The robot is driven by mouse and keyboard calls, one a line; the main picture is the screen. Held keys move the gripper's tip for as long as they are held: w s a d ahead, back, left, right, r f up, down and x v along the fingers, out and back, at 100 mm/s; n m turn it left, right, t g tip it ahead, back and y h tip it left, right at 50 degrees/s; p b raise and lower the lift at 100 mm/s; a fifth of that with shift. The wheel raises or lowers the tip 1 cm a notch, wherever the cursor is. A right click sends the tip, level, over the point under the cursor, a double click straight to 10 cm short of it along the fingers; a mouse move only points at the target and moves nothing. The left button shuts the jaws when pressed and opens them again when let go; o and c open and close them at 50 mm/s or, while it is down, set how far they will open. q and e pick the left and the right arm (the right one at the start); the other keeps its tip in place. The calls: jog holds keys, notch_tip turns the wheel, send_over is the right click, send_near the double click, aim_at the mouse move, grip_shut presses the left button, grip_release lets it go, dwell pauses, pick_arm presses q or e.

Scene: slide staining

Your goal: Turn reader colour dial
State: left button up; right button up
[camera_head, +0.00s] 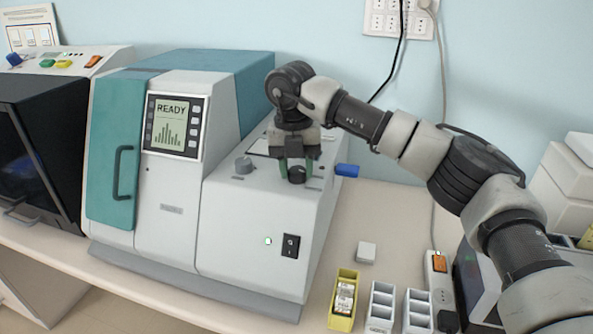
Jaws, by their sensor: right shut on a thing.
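The reader (172,205) is a grey and teal machine on the bench, with a lit screen (174,124) that says READY. A black dial (297,174) sits on the top of its lower right part. My right gripper (296,170) comes down from above and is shut on this black dial, with its greenish fingertips on either side. A second, grey knob (243,165) stands to the left of it on the same top. My left gripper is not in view.
A blue piece (346,170) sticks out at the reader's right edge. A yellow rack (343,299) and two white racks (381,305) stand on the bench in front, near a small white block (366,252). A dark box-shaped device (40,140) stands at the left.

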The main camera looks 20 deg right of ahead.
aim_at(294, 168)
jog(key=shift+r+m, duration=0.1)
jog(key=shift+m, duration=1)
jog(key=o, duration=0.9)
jog(key=shift+b, duration=0.3)
jog(key=shift+r, duration=0.35)
jog(key=r, duration=1)
jog(key=shift+w+a+b, duration=0.15)
jog(key=shift+a+b, duration=0.05)
jog(key=shift+b, duration=0.1)
